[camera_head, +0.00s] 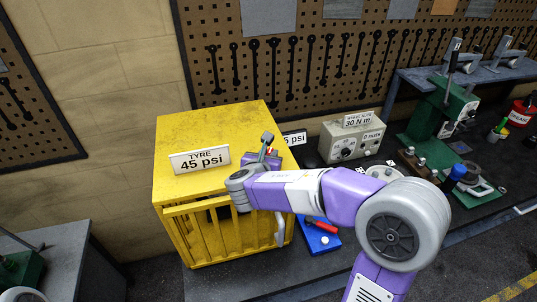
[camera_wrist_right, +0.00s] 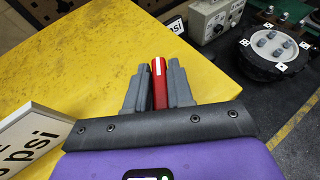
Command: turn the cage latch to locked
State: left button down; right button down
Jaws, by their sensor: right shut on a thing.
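The yellow cage (camera_head: 200,130) stands left of centre in the head view, with bars on its front. My right gripper (camera_head: 264,152) is over the right part of its top. In the right wrist view, my right gripper (camera_wrist_right: 158,75) is shut on a red latch handle (camera_wrist_right: 158,88) with a white stripe. The handle sits between the two grey fingers, near the top's right edge. The latch's base and any lock marking are hidden by the gripper. My left gripper is not in view.
A "TYRE 45 psi" sign (camera_head: 200,160) stands on the cage top, left of my right arm. A grey torque box (camera_head: 350,138) stands behind right, and a blue tray (camera_head: 320,240) lies right of the cage. A wheel hub (camera_wrist_right: 275,50) shows in the wrist view.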

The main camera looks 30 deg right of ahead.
jog(key=shift+a+f+m+g+h, duration=0.1)
jog(key=shift+m+g+h, duration=0.6)
jog(key=shift+m+g, duration=0.25)
jog(key=shift+m+g+h+p, duration=0.6)
jog(key=shift+m+g+p, duration=0.1)
jog(key=shift+m+g, duration=0.2)
jog(key=m+g+h+p, duration=0.1)
jog(key=m+g+p, duration=0.1)
jog(key=m+g, duration=0.1)
jog(key=shift+m+g+p, duration=0.55)
jog(key=shift+m+g, duration=0.4)
jog(key=shift+g, duration=0.5)
